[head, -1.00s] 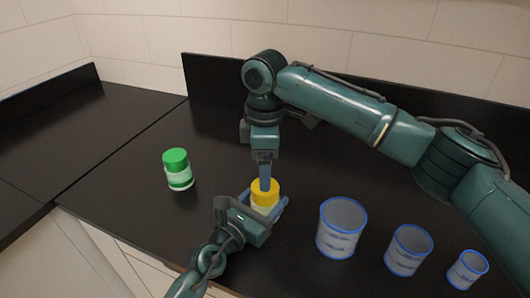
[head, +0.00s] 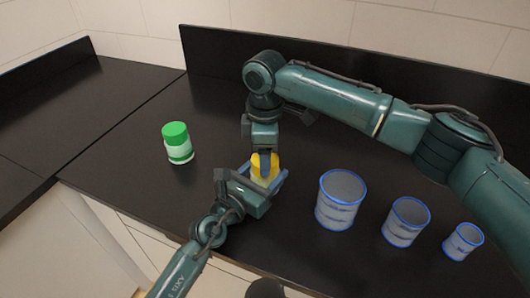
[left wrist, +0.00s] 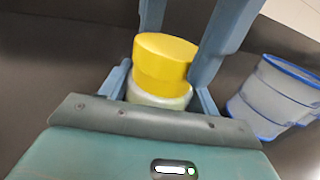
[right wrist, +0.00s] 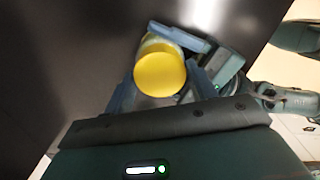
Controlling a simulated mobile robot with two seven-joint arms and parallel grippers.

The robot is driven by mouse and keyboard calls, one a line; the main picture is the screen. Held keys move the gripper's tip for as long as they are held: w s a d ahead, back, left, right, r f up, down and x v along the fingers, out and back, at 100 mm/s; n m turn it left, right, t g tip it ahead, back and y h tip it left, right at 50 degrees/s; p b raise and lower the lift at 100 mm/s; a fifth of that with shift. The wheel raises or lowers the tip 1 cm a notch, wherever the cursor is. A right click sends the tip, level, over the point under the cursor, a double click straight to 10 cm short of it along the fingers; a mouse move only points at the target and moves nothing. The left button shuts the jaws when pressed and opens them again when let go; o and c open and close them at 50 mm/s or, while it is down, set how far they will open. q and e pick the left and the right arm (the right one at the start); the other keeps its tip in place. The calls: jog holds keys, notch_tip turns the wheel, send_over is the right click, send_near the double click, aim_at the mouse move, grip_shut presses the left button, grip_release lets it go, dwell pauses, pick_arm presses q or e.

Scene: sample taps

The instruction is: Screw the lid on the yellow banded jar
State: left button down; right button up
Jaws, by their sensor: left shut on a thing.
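The yellow banded jar is upright in my left gripper (head: 268,183), whose fingers close around its pale body (left wrist: 160,96). The yellow lid (left wrist: 165,54) sits on top of the jar; whether it is threaded down I cannot tell. It also shows in the head view (head: 258,160) and from above in the right wrist view (right wrist: 160,75). My right gripper (right wrist: 163,82) points down over the jar, one finger on each side of the lid. Its fingers look spread, with a thin gap beside the lid. They partly hide the lid in the head view.
A green-lidded jar (head: 178,148) stands to the left on the dark counter (head: 120,170). Three blue-rimmed translucent cups, large (head: 338,202), medium (head: 404,224) and small (head: 463,243), stand to the right. The counter's front edge runs close below my left gripper. The back left is clear.

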jog(key=c, duration=0.6)
jog(key=o, duration=1.2)
jog(key=shift+c, duration=0.2)
notch_tip(320, 180, up, 12)
pick_arm(q)
jog(key=shift+c, duration=1.4)
grip_release()
